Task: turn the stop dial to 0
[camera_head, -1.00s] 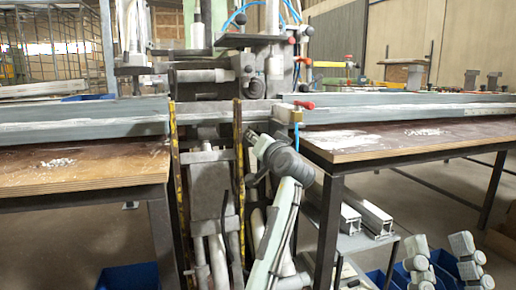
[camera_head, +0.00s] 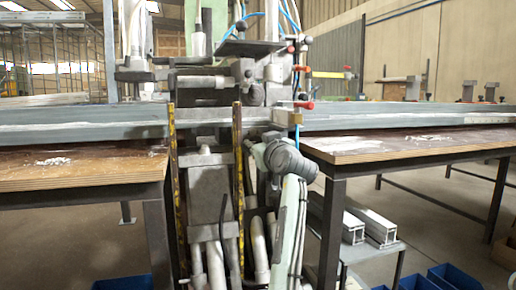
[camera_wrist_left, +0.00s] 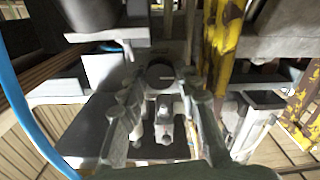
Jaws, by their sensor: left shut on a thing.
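My left gripper (camera_head: 254,150) is at the middle of the clamp machine in the head view, largely hidden by its own grey wrist. In the left wrist view my left gripper (camera_wrist_left: 160,88) has its fingers closed in on either side of a small round dark dial (camera_wrist_left: 160,73). A short pale line on the dial's face points to the right of the picture. I cannot read any number beside it. The dial is hidden or too small to make out in the head view. My right gripper is in neither view.
A long grey profile rail (camera_head: 80,122) runs across the machine and both wooden tables. Yellow upright strips (camera_head: 238,190) flank the machine's middle. Cut profiles (camera_head: 372,226) and blue bins (camera_head: 452,277) are low at right.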

